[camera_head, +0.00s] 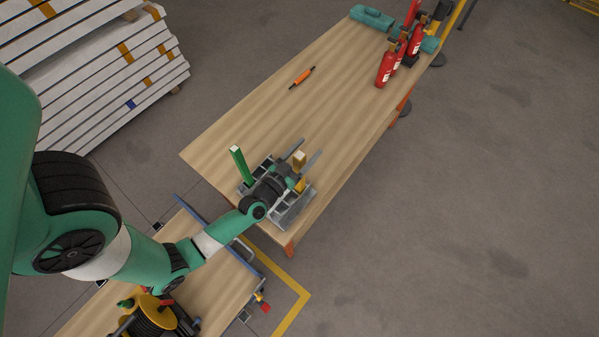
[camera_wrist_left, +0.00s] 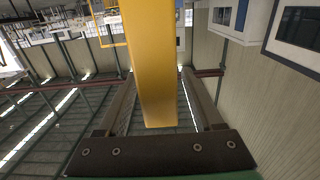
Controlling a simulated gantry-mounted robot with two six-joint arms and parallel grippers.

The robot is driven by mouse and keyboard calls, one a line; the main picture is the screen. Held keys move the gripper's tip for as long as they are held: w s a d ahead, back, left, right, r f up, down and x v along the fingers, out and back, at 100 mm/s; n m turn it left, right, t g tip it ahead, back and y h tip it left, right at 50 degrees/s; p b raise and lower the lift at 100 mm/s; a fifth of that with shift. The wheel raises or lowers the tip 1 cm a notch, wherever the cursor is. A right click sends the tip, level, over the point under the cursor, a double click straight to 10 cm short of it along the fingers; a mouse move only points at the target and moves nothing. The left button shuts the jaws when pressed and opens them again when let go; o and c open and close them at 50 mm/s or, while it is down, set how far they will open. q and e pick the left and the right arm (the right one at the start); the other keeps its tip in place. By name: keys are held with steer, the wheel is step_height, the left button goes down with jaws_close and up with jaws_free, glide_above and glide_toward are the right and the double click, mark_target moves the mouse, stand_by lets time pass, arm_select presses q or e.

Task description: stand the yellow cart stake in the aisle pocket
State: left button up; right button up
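The yellow stake (camera_head: 300,184) stands about upright at the right side of the grey metal pocket block (camera_head: 291,216) near the table's front end. My left gripper (camera_head: 305,155) has one finger on each side of the stake's upper part. In the left wrist view the yellow stake (camera_wrist_left: 158,70) runs between the fingers of my left gripper (camera_wrist_left: 158,75), with a gap showing beside the right finger. The gripper looks open around it. The arm and gripper hide part of the block, and I cannot tell how deep the stake's foot sits. My right gripper is out of view.
A green stake (camera_head: 240,165) stands at the block's left. An orange tool (camera_head: 301,77) lies mid-table, and red extinguishers (camera_head: 386,68) stand at the far end. A wooden-topped cart (camera_head: 225,284) with a reel (camera_head: 152,316) is at lower left. The table's middle is mostly free.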

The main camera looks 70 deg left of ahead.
arm_select(q)
jaws_close()
stand_by(1.2)
